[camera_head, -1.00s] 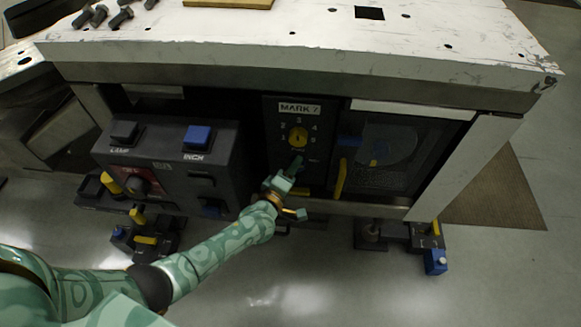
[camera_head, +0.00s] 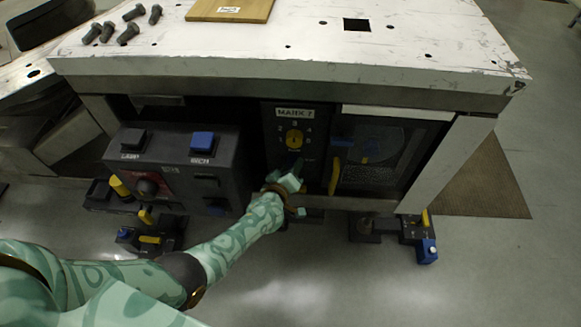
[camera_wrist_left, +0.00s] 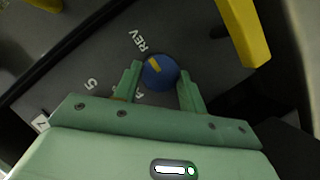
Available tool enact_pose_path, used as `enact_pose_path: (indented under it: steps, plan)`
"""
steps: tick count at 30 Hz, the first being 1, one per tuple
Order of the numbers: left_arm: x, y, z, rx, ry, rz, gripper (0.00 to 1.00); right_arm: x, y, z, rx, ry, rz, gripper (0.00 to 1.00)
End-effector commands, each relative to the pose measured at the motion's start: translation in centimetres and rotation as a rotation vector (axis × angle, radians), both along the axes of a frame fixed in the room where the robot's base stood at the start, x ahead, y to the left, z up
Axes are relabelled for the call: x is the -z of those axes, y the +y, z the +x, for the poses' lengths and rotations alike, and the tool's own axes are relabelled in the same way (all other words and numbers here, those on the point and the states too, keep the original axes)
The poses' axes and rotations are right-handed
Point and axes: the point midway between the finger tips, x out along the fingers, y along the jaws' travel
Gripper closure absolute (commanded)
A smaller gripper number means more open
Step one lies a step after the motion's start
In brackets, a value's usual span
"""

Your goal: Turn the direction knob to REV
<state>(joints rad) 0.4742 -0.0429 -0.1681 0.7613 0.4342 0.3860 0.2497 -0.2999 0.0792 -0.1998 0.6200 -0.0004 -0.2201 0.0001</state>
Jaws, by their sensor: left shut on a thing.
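The direction knob (camera_wrist_left: 164,77) is a round blue knob with a yellow mark on its face in the left wrist view. The mark points up and left, roughly toward the REV label (camera_wrist_left: 138,42). My left gripper (camera_wrist_left: 160,85) has one finger on each side of the knob and is shut on it. In the head view my left gripper (camera_head: 293,172) is at the dark panel, below the yellow dial (camera_head: 294,138) under the MARK 7 label. It hides the knob there. Another label beside the knob is partly covered by a finger. My right gripper is not in view.
A yellow handle (camera_head: 335,176) stands just right of my left gripper; a yellow bar (camera_wrist_left: 243,30) is close in the wrist view. A dark control box (camera_head: 180,165) with blue and black buttons is to the left. The white tabletop (camera_head: 300,45) overhangs the panel.

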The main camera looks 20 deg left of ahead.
Motion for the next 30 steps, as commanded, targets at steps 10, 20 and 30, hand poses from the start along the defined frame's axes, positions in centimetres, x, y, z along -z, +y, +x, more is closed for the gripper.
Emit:
enact_pose_path:
  steps: [10, 20, 30]
  plan:
    - [0.3, 0.0, -0.2, 0.003, 0.006, 0.007, 0.82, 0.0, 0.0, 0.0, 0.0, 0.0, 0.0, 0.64]
    - [0.1, 0.0, -0.1, 0.001, 0.003, 0.004, 0.37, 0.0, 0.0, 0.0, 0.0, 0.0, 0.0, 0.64]
    - [-1.9, 0.0, -4.3, 0.002, -0.001, 0.005, 0.37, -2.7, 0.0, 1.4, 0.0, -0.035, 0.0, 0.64]
